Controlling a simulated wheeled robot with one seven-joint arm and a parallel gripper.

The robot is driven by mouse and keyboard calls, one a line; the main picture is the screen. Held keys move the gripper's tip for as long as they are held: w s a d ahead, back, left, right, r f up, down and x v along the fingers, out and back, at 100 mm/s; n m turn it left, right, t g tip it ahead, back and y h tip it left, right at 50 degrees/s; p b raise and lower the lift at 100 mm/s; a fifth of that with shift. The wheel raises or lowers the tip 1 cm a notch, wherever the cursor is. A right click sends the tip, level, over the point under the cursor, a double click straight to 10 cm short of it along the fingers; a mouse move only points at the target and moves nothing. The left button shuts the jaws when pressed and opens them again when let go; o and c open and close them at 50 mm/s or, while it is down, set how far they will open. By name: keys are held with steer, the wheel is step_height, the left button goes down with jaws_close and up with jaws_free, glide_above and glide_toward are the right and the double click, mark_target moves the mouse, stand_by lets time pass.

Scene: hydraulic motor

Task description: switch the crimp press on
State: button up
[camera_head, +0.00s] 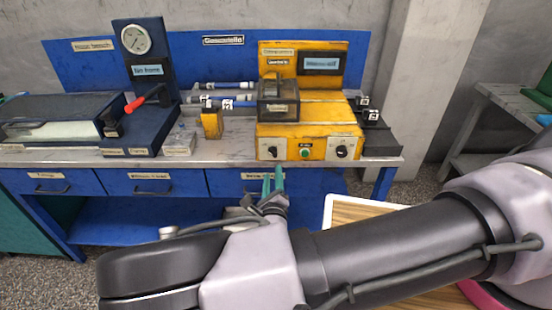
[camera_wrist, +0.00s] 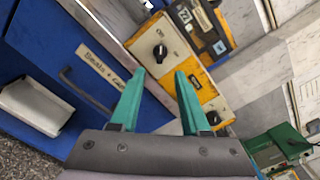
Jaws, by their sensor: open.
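The crimp press appears to be the yellow machine (camera_head: 283,131) on the blue bench, with a dark guarded head and a display panel behind. Its front carries a left black rotary knob (camera_head: 272,151) on a pale plate, a green button (camera_head: 305,153) and a right black knob (camera_head: 342,151). In the wrist view, a black knob (camera_wrist: 160,52) on its pale plate lies just beyond the fingertips; its setting is unclear. My gripper (camera_head: 273,176) is open and empty, below and in front of the left knob, apart from it. Its teal fingers also show in the wrist view (camera_wrist: 159,73).
The bench's front edge (camera_head: 220,161) and blue drawers (camera_head: 135,183) with handles lie close to my gripper. A gauge stand with a red lever (camera_head: 141,101) and a small yellow block (camera_head: 212,124) stand left of the press. A wooden-topped surface (camera_head: 350,212) is below right.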

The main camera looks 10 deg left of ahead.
mark_target(273, 155)
steer(key=x, duration=0.9)
jaws_close()
